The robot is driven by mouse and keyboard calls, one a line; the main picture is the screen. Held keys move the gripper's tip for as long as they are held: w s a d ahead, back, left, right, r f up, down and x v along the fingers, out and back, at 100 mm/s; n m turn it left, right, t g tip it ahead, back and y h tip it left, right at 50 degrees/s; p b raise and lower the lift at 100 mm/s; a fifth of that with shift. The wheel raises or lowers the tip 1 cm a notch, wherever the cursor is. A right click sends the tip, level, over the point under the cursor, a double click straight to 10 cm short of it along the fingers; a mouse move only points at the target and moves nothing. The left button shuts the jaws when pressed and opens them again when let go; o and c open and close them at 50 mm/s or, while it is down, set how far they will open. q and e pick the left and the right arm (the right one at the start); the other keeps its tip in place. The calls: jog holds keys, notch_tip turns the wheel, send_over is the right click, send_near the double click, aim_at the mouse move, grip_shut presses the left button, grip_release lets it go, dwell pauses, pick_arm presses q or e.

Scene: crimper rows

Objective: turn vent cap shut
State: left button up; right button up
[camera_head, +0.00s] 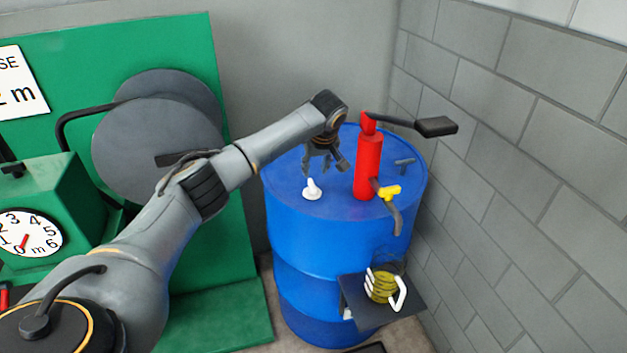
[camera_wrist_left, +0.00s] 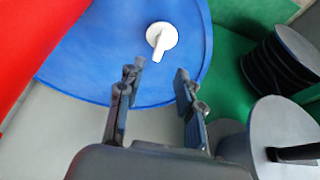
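The vent cap (camera_head: 312,189) is a small white cap with a lever handle on top of the blue drum (camera_head: 300,235). In the left wrist view the white cap (camera_wrist_left: 161,38) lies ahead of the fingertips, its lever pointing down toward the gap between them. My left gripper (camera_head: 325,170) hangs above the drum top, just behind the cap in the head view. In the left wrist view its two fingers (camera_wrist_left: 158,85) are spread apart with nothing between them, and they do not appear to touch the cap. My right gripper is in neither view.
A red pump (camera_head: 368,165) with a black handle and yellow-levered spout stands on the drum, close right of my gripper. A green machine with grey reels (camera_head: 150,150) stands left. A block wall (camera_head: 520,150) bounds the right.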

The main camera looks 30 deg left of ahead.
aim_at(312, 183)
pick_arm(q)
jog(key=x, duration=0.8)
grip_shut()
